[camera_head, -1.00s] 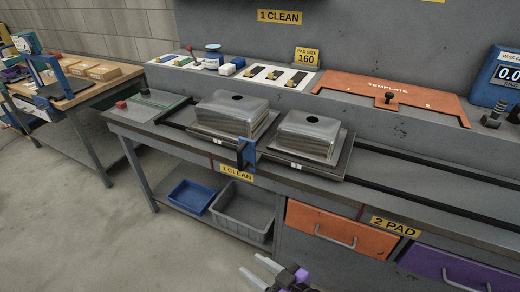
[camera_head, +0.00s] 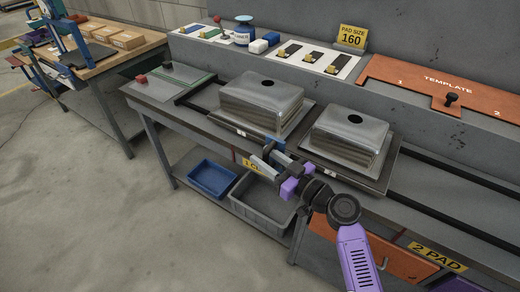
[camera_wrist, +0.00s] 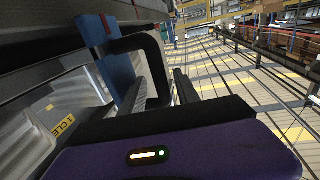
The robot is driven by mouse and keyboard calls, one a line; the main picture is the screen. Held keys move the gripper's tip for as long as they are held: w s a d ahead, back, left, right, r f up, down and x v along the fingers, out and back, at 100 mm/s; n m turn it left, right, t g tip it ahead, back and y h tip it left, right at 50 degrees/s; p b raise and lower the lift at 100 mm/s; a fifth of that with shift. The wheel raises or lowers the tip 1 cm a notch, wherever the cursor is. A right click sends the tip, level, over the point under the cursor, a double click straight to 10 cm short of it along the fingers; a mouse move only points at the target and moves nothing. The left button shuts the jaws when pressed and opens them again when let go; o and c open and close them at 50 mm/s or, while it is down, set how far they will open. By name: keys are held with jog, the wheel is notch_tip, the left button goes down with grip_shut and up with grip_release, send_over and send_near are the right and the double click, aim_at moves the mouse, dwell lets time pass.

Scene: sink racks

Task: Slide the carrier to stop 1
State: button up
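The carrier is a pair of dark trays (camera_head: 386,178) on black rails, bearing two steel sinks, a left one (camera_head: 262,103) and a right one (camera_head: 349,137). A blue plate (camera_wrist: 113,62) with a black loop handle (camera_wrist: 152,60) is on its front side. My gripper (camera_head: 266,157) is at this handle, in front of the gap between the sinks. In the wrist view one finger is inside the loop and the other outside it, with the handle bar between them. The fingers look apart; firm contact is not visible.
The rails continue clear to the right (camera_head: 450,211). Below are a blue bin (camera_head: 212,178) and a grey bin (camera_head: 262,205). The "PAD SIZE 160" sign (camera_head: 352,36) stands behind.

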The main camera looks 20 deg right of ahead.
jog(key=shift+x, duration=1.35)
jog(key=shift+a, duration=0.1)
grip_shut()
dwell(0.3)
